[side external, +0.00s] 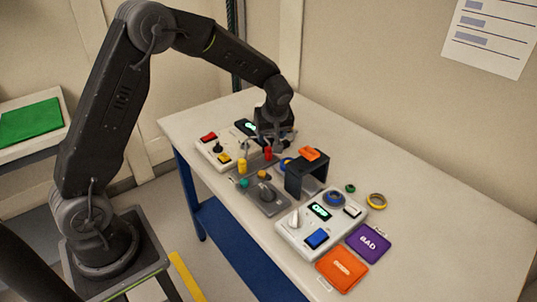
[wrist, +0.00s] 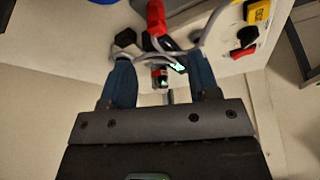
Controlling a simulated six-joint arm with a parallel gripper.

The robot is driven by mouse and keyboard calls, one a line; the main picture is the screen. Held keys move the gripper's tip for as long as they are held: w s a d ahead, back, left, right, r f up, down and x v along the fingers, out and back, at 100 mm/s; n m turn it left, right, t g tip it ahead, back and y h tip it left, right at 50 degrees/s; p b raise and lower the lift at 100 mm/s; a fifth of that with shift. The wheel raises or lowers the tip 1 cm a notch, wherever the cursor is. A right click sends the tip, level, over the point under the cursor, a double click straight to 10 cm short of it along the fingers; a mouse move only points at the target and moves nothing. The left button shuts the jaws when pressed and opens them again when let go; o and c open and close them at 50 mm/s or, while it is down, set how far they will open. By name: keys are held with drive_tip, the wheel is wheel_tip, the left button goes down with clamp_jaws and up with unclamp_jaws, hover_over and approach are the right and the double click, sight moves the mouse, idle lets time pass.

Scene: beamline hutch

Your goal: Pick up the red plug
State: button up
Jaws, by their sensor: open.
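The red plug (side external: 267,153) stands by the back edge of a grey panel, close below my gripper (side external: 276,140) in the side view. In the wrist view the red plug (wrist: 156,18) shows at the top, with a dark lower part and a grey cable looping beside it. My gripper (wrist: 163,72) is open, its two blue fingers apart with no plug held between them. The red plug appears beyond the fingertips, and the exact gap is unclear. A yellow plug (side external: 242,167) stands nearby to the front left.
A white control box (side external: 206,152) with red and yellow buttons stands left. The grey panel (side external: 266,206) has a knob. A black open-sided block (side external: 296,183) stands right of the plug. Another white box (side external: 291,236) and purple (side external: 369,243) and orange (side external: 341,269) pads lie front right.

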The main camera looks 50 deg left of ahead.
sight(269, 148)
drive_tip(key=x, duration=0.9)
drive_tip(key=shift+w+f, duration=0.15)
drive_tip(key=shift+w, duration=0.05)
clamp_jaws()
